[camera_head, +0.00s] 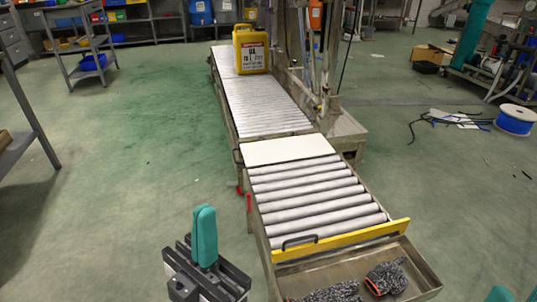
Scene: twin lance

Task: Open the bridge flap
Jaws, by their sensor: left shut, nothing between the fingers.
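A white flat plate (288,150), which looks like the bridge flap, lies level between the far and near roller sections. A small dark handle (238,156) shows at its left edge. A yellow bar (342,240) crosses the front end of the near rollers, with a dark handle (300,241) beside it. My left gripper (204,236) has teal fingers held together, shut and empty. It is left of the near rollers, apart from the plate and the bar. Only teal tips of my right gripper (500,294) show at the bottom right edge; its jaws are mostly cut off.
A yellow canister (251,50) stands on the far rollers (262,105). A metal tray (340,276) with grey gloves (386,279) sits in front of the yellow bar. A machine frame stands right of the conveyor. A cable reel (515,119) and loose cables lie at right.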

